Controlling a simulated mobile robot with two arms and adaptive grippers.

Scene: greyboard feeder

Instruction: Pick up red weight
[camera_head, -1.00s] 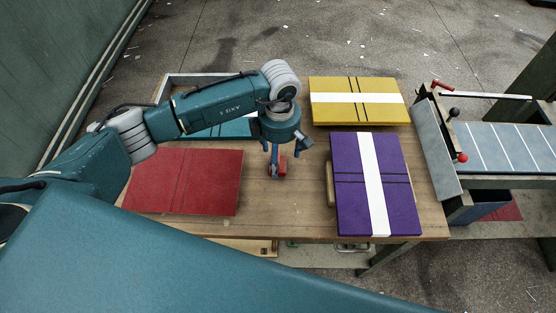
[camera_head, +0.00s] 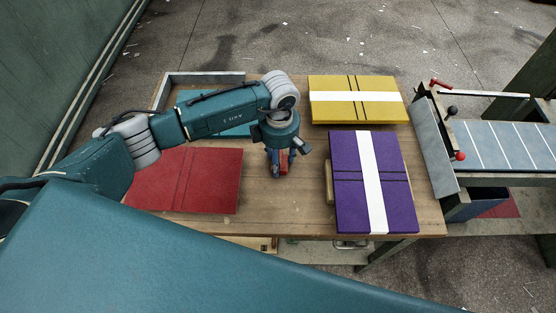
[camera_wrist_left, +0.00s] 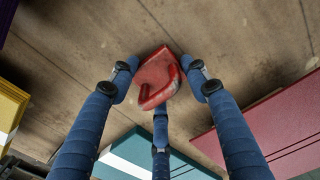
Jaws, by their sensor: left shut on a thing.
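The red weight (camera_head: 284,167) is on the wooden table, between the red board and the purple board, mostly covered by my left gripper in the head view. In the left wrist view the red weight (camera_wrist_left: 154,80) sits between the blue fingers, its worn red handle showing. My left gripper (camera_head: 279,166) points down and is shut on the weight. Its fingers (camera_wrist_left: 160,85) surround the weight from both sides and from below in the picture. I cannot tell whether the weight still touches the table. My right gripper is not in view.
On the table (camera_head: 260,205) lie a red board (camera_head: 185,180), a yellow board (camera_head: 358,110), a purple board (camera_head: 350,205) and a teal board (camera_head: 235,129). A feeder with a slatted bed (camera_head: 505,145) and levers stands at the right. Bare wood lies in front of the weight.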

